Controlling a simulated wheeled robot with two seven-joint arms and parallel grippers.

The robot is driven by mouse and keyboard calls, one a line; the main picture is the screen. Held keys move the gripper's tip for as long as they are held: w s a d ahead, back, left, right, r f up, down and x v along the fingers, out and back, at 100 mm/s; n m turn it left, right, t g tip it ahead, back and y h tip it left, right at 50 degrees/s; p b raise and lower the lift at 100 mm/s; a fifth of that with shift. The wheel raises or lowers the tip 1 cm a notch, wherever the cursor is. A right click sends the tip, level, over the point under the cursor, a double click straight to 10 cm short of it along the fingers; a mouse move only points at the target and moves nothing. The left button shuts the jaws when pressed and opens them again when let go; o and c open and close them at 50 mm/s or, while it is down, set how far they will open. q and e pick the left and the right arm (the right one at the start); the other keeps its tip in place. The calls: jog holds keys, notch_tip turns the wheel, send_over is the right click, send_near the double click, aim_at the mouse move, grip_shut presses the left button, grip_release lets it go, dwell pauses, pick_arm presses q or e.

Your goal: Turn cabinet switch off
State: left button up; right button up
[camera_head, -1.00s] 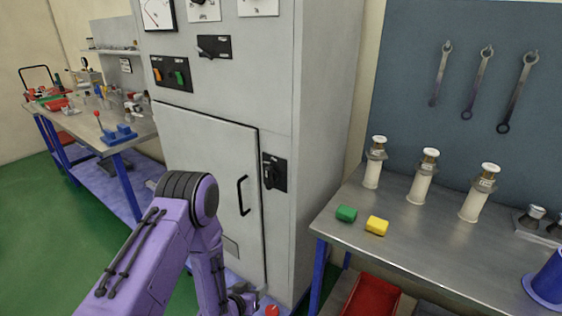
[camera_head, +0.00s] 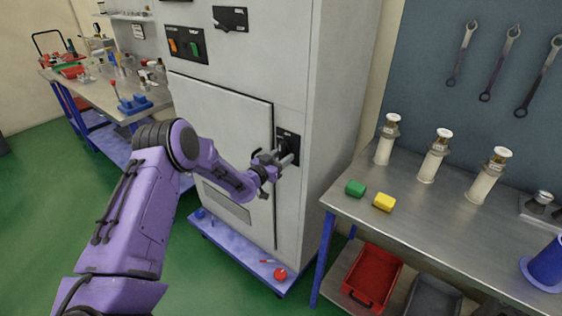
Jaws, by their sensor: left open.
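The grey cabinet (camera_head: 232,122) stands in the middle of the head view with its door shut. A black switch plate (camera_head: 289,140) is on its front, right of the door edge. My left gripper (camera_head: 290,159) is open, with its fingers at the switch plate and partly covering it. I cannot tell whether the fingers touch the switch handle or how the handle is turned. A second black switch (camera_head: 230,19) sits higher on the cabinet, above the door. An orange and green button panel (camera_head: 184,46) is to its left. My right gripper is not in view.
A metal workbench (camera_head: 440,232) on the right holds white cylinders, a green block (camera_head: 355,188) and a yellow block (camera_head: 384,202). A red bin (camera_head: 372,272) is beneath it. A cluttered bench (camera_head: 103,100) stands at the back left. Green floor is open at left.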

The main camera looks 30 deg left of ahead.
pick_arm(q)
jog(key=c, duration=0.7)
jog(key=shift+o, duration=0.2)
jog(key=n, duration=0.1)
jog(key=n+b, duration=0.1)
jog(key=shift+d+n, duration=0.25)
jog(key=shift+n, duration=0.15)
jog(key=n, duration=0.1)
jog(key=n+b, duration=0.1)
jog(key=n, duration=0.1)
jog(key=shift+d+n, duration=0.2)
jog(key=shift+n, duration=0.1)
jog(key=n, duration=0.3)
jog(key=r+n, duration=0.1)
jog(key=n, duration=0.3)
jog(key=n+b, duration=0.1)
jog(key=n, duration=0.3)
jog(key=shift+s+d+r, duration=0.1)
jog(key=shift+d+r, duration=0.15)
jog(key=shift+d, duration=0.1)
jog(key=shift+n, duration=0.4)
